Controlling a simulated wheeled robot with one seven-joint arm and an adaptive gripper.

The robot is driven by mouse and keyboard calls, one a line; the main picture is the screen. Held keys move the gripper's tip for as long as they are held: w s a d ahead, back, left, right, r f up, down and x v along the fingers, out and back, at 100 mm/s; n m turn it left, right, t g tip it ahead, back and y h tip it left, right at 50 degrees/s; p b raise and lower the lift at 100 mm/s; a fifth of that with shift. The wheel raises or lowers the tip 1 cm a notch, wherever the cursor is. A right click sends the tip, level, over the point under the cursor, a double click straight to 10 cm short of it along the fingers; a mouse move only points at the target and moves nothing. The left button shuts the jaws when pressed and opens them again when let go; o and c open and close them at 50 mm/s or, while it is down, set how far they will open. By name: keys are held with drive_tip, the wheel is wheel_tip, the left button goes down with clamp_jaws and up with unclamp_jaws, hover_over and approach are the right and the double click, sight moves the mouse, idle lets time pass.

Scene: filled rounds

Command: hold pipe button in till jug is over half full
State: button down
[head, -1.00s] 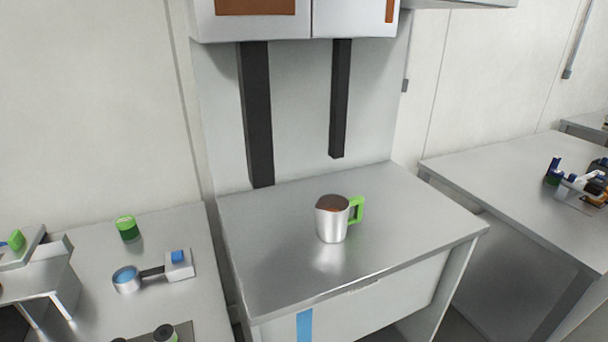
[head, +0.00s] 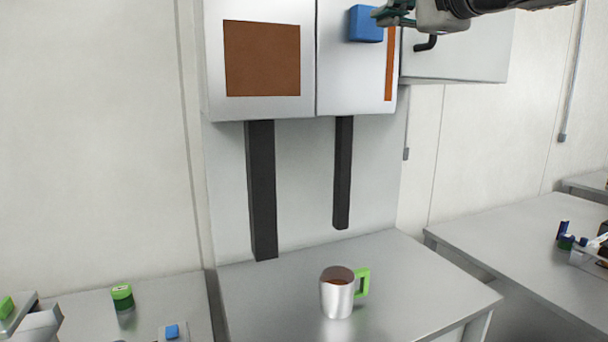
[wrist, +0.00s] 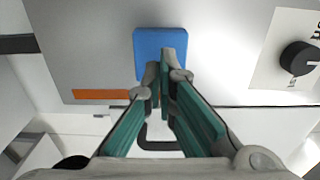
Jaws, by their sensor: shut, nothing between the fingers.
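The jug (head: 337,298), a metal cup with a green handle, stands upright on the steel counter below the shorter dark pipe (head: 343,175). Brown liquid shows inside; its exact level is hard to read. The blue button (head: 366,24) sticks out of the white cabinet front above that pipe; it also shows in the wrist view (wrist: 150,42). My gripper (head: 382,17) is shut and empty, its tips at the button. In the wrist view my gripper (wrist: 173,58) overlaps the button's lower right part. I cannot tell whether the button is pressed in.
A longer, wider dark pipe (head: 262,190) hangs to the left, under a brown panel (head: 262,59). An orange strip (head: 390,62) runs beside the button. A black knob (wrist: 298,58) is at the right in the wrist view. A green-lidded container (head: 122,297) stands on the left counter.

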drive_tip(key=v, duration=0.3)
drive_tip(key=shift+s+d, duration=0.1)
idle(0.3)
drive_tip(key=s+a+f+n+g, duration=0.2)
drive_tip(key=s+f+n+g, duration=0.15)
drive_tip(key=f, duration=0.45)
drive_tip(key=s+a+f+n+g+h, duration=0.1)
drive_tip(key=s+a+f+n+g, duration=0.15)
drive_tip(key=s+f, duration=0.4)
drive_tip(key=s+a+f+n+g, duration=0.1)
drive_tip(key=s+f+n+g, duration=0.15)
drive_tip(key=f, duration=0.65)
drive_tip(key=s+d+f+n+g+h, duration=0.2)
drive_tip(key=s+f+n, duration=0.1)
drive_tip(key=s+f, duration=0.3)
drive_tip(key=s+d+f+n+g+h, duration=0.1)
drive_tip(key=s+d+f+n+h, duration=0.1)
drive_tip(key=s+f, duration=0.5)
wheel_tip(320, 180, down, 3)
drive_tip(key=shift+d+n+g+h, duration=0.35)
drive_tip(key=shift+d+n, duration=0.1)
drive_tip(key=shift+d, duration=0.15)
